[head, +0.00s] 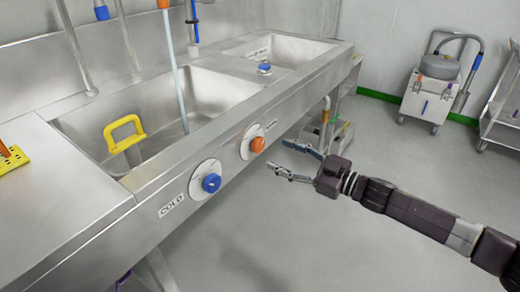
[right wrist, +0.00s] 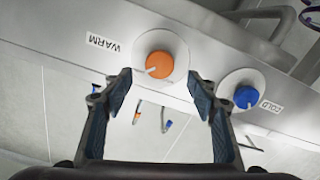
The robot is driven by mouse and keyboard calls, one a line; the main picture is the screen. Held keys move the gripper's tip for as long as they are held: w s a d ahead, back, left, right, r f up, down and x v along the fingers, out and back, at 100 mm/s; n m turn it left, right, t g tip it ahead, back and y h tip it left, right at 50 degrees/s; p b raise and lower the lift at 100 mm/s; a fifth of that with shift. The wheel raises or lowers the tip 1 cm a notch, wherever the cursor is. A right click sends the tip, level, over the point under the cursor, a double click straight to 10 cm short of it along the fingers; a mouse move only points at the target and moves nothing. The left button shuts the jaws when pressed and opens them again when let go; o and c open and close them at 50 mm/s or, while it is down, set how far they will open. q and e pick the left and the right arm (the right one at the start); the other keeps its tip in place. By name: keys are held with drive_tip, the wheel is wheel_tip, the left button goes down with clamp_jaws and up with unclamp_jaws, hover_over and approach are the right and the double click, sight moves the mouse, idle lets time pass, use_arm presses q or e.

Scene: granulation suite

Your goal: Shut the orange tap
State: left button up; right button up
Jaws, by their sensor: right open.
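The orange tap (head: 257,145) is a round knob on a white dial on the sink's steel front panel. In the right wrist view the orange tap (right wrist: 159,65) shows upside down beside its "WARM" label (right wrist: 103,43), with a pale pointer line on it. My right gripper (head: 285,160) is open and empty, just to the right of the orange tap and apart from it. In the right wrist view the tap appears between and beyond the two fingertips (right wrist: 160,84). My left gripper is not in view.
A blue tap (head: 212,183) marked "COLD" is on the same panel, close to the orange one; it also shows in the right wrist view (right wrist: 245,96). Another blue knob (head: 264,68) is near the far basin. A wheeled grey unit (head: 427,98) stands by the wall. The floor is mostly clear.

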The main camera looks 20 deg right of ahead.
sight(261, 146)
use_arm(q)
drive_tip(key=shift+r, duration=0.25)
use_arm(e)
drive_tip(key=shift+x, duration=3.4)
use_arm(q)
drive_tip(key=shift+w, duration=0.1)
use_arm(e)
drive_tip(key=c, duration=1.2)
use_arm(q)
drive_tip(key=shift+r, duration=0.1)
use_arm(e)
drive_tip(key=shift+o, duration=0.2)
